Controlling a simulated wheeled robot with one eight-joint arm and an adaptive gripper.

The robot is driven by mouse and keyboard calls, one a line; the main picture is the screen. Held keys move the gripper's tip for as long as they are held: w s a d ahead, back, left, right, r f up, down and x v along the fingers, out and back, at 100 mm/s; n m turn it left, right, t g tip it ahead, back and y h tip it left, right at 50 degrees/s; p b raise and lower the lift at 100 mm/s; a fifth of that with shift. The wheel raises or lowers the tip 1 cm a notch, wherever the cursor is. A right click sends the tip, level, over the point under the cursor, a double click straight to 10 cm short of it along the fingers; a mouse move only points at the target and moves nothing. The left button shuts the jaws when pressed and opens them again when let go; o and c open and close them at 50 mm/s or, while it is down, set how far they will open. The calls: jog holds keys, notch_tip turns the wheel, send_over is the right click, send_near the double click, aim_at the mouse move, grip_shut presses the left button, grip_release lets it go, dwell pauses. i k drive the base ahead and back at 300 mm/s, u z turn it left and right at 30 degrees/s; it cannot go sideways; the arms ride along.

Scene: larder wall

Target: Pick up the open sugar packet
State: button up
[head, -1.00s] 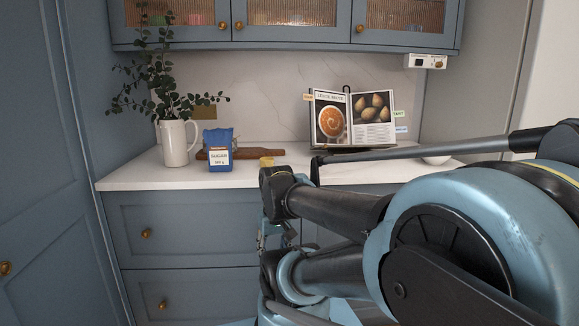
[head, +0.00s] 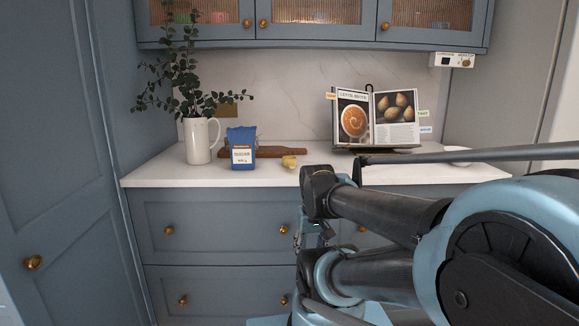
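The sugar packet (head: 242,149) is blue with a white label reading "SUGAR". It stands upright on the white worktop (head: 180,177), right of the white jug. Its top looks uneven, but I cannot make out the opening. My arm reaches in from the right, and its dark joint is in front of the worktop's edge, right of the packet. My gripper (head: 312,232) seems to be partly visible below that joint, in front of the drawers, apart from the packet. Its fingers are too small and covered to read.
A white jug (head: 198,141) with leafy stems stands left of the packet. A wooden board (head: 297,151) lies behind it, and a small yellow object (head: 289,162) lies to its right. A cookbook (head: 379,118) stands further right. Wall cupboards (head: 310,38) hang above.

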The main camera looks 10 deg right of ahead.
aim_at(241, 139)
jog(key=u, duration=2.45)
jog(key=k, duration=1)
jog(key=z, duration=0.45)
